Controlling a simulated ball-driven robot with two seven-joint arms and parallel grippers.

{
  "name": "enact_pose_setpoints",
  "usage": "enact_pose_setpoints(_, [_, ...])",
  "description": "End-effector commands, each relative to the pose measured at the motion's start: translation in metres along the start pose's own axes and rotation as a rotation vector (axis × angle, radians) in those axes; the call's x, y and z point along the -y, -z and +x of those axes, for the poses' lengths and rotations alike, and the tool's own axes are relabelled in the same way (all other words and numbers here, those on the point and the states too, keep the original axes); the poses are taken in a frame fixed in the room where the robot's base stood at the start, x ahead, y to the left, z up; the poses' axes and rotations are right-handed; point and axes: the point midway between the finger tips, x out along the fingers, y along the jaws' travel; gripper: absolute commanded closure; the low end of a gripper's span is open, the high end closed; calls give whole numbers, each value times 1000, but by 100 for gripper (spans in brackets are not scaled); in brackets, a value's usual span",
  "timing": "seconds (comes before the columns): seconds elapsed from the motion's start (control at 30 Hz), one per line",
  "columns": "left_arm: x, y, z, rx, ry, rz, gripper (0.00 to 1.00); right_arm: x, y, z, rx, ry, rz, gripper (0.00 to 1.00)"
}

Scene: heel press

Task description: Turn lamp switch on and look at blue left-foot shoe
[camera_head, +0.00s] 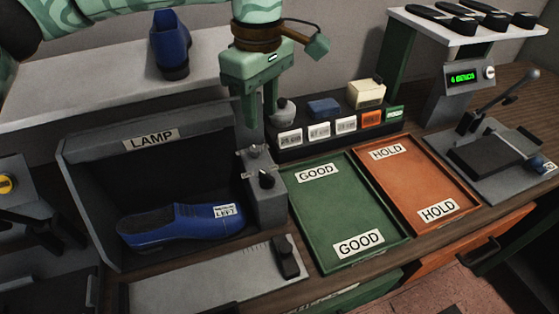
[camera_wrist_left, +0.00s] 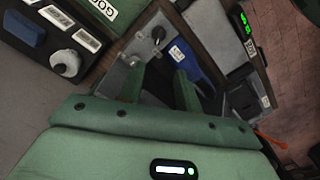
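The blue left-foot shoe (camera_head: 178,226) lies on its side or low in the dark lamp booth, its white label reading LEFT; part of it shows in the wrist view (camera_wrist_left: 183,62). The booth (camera_head: 82,205) carries a LAMP sign (camera_head: 151,140), and its inside is unlit. A grey switch box (camera_head: 265,205) with a small black lever (camera_head: 267,180) stands at the booth's right side. The lever also shows in the wrist view (camera_wrist_left: 158,34). My left gripper (camera_head: 260,118) points down above the switch box, open and empty, apart from the lever. My right gripper is out of view.
A second blue shoe (camera_head: 170,48) stands on the shelf behind. A green GOOD tray (camera_head: 345,215) and an orange HOLD tray (camera_head: 418,185) lie to the right, with a labelled block rack (camera_head: 320,146) behind them. A press (camera_head: 490,150) stands far right.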

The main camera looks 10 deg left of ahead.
Motion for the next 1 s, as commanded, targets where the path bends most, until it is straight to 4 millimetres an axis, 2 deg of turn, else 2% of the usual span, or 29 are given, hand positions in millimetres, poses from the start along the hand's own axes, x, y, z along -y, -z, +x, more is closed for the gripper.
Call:
enact_pose_setpoints(0.07, [0, -3, -6, 8, -11, 45, 66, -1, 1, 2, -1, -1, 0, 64])
enact_pose_setpoints(0.17, [0, -4, 4, 11, -11, 59, 66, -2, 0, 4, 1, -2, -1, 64])
enact_pose_setpoints(0.27, [0, -4, 24, 12, -8, 57, 66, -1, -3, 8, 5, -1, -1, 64])
enact_pose_setpoints(0.6, [-1, -5, 110, 12, -8, 55, 66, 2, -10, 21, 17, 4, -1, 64])
enact_pose_setpoints(0.7, [-1, -5, 129, 11, -9, 54, 66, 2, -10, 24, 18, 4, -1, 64])
enact_pose_setpoints(0.83, [-2, -5, 145, 10, -11, 53, 66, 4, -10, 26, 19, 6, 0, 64])
enact_pose_setpoints(1.0, [-2, -5, 154, 10, -12, 54, 66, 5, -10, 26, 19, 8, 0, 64])
